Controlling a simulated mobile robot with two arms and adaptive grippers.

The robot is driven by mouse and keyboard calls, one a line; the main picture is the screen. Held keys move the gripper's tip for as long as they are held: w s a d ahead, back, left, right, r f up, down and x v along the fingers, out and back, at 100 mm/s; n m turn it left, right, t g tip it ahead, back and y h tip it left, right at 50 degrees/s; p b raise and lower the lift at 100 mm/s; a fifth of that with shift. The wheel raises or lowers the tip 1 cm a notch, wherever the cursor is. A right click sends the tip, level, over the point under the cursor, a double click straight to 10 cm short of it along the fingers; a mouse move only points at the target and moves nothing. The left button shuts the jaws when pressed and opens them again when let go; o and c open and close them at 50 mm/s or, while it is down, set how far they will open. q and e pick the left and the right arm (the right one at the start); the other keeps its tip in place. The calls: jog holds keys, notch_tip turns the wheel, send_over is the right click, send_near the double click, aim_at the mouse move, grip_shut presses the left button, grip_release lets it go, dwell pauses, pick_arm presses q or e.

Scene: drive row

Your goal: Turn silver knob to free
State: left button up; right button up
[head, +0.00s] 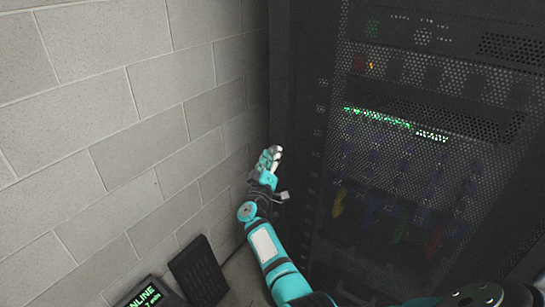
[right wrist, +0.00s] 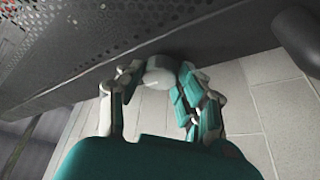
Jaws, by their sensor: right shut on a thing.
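The silver knob (right wrist: 158,76) is a small pale, rounded piece at the lower edge of the dark cabinet in the right wrist view. My right gripper (right wrist: 160,66) has its teal and grey fingers on both sides of it and is shut on it. In the head view my right gripper (head: 270,158) is at the left edge of the rack cabinet (head: 295,100), beside the block wall. There I cannot tell the knob apart from the fingers. The knob's markings and turn angle cannot be read. My left gripper is not in view.
A grey block wall (head: 110,110) stands close on the left. The rack's perforated door (head: 400,150) has green lights and coloured cables behind it. A small screen reading "ONLINE" (head: 145,295) and a dark panel (head: 198,272) stand low at the left.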

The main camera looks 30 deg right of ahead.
jog(key=shift+f+m+b, duration=0.25)
jog(key=shift+m+b, duration=0.45)
jog(key=shift+b, duration=0.2)
jog(key=m+g+h+b, duration=0.2)
jog(key=m+g+b, duration=0.1)
jog(key=m+b, duration=0.4)
jog(key=m+g+h+b, duration=0.2)
jog(key=m+g+b, duration=0.1)
jog(key=m+b, duration=0.4)
jog(key=w+m+g+h+b, duration=0.1)
jog(key=m+g+b, duration=0.3)
jog(key=m+b, duration=0.3)
jog(key=shift+a+f+h+b, duration=0.15)
jog(key=shift+h+b, duration=0.25)
jog(key=shift+b, duration=0.65)
jog(key=shift+r+m+g+b, duration=0.15)
jog(key=shift+m+g+b, duration=0.3)
jog(key=shift+m+b, duration=0.45)
jog(key=shift+r+m+g+b, duration=0.15)
jog(key=shift+m+g+b, duration=0.35)
jog(key=shift+m, duration=0.6)
jog(key=o, duration=1.1)
jog(key=shift+o, duration=0.2)
